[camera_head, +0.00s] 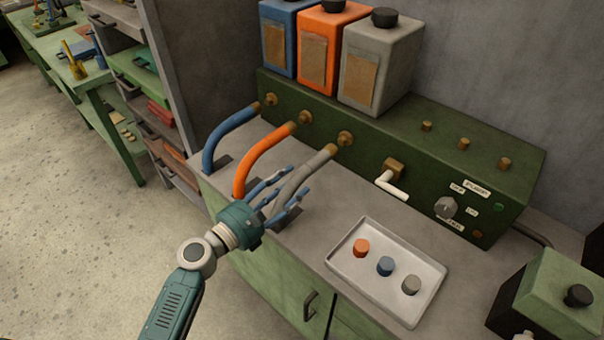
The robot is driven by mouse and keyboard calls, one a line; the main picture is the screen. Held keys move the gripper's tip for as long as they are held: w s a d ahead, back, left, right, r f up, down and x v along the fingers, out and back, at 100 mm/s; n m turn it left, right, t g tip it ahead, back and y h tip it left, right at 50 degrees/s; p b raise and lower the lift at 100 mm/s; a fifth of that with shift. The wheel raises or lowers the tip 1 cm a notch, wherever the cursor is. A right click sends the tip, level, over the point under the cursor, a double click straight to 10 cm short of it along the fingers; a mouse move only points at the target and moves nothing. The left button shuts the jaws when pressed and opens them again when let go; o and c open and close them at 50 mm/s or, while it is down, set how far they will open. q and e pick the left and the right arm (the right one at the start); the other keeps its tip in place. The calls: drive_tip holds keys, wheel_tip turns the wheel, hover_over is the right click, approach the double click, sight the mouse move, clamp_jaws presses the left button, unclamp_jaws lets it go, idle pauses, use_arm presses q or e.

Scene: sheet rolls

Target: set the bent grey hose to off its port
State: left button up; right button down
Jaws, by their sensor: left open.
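The bent grey hose (305,171) curves up from the counter to a brass port (345,138) on the green unit's front. Its brass end (332,150) appears to meet that port; I cannot tell how firmly it is seated. My left gripper (284,191) is open, with its blue-grey fingers on either side of the hose's lower part. Whether the fingers touch the hose is unclear. The gripper partly hides the hose's lower end. My right gripper is not in view.
An orange hose (262,158) and a blue hose (226,136) stand left of the grey one. A tray (352,274) with coloured caps lies to the right. A white-handled valve (392,184) projects from the green unit (440,150). A green box (560,290) stands far right.

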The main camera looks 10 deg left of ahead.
use_arm(q)
drive_tip(key=v, duration=0.5)
drive_tip(key=shift+s+a, duration=0.1)
drive_tip(key=shift+s, duration=0.1)
idle(0.3)
